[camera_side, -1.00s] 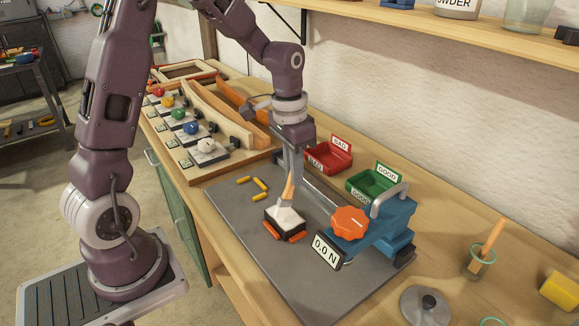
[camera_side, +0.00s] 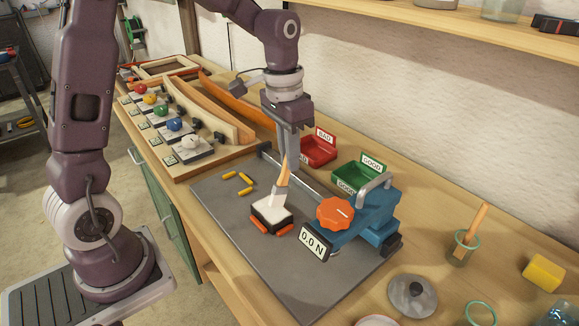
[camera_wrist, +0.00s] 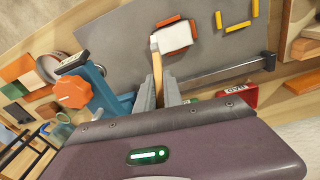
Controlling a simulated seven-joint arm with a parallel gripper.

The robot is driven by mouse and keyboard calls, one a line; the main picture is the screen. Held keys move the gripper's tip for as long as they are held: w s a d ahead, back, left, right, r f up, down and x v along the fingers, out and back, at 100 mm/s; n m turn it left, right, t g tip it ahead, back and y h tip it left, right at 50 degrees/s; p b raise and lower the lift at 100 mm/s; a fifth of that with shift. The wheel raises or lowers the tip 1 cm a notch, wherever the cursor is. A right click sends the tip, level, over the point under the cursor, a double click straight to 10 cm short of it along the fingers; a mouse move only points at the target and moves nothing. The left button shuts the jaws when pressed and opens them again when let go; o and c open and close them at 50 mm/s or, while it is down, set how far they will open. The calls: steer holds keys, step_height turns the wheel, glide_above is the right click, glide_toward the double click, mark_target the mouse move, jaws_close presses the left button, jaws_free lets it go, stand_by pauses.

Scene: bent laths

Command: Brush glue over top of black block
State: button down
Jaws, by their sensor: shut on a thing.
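The black block (camera_side: 272,222) sits on the grey mat, with a white layer over its top and orange pieces at its foot. The white top shows in the wrist view (camera_wrist: 176,36). My gripper (camera_side: 288,152) is shut on the wooden handle of a brush (camera_side: 284,173), above the block. The brush slants down, and its pale bristles appear to touch the white top near its back right edge. In the wrist view the brush (camera_wrist: 157,68) reaches the left edge of the white top. The block's far sides are hidden.
A blue clamp (camera_side: 375,215) with an orange knob (camera_side: 335,213) and a 0.0 N display (camera_side: 314,242) stands right of the block. Yellow pegs (camera_side: 245,184) lie on the mat (camera_side: 225,215). Red (camera_side: 318,150) and green (camera_side: 355,178) trays stand behind. A jar (camera_side: 462,248) is at right.

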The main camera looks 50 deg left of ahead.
steer(key=shift+r, duration=0.9)
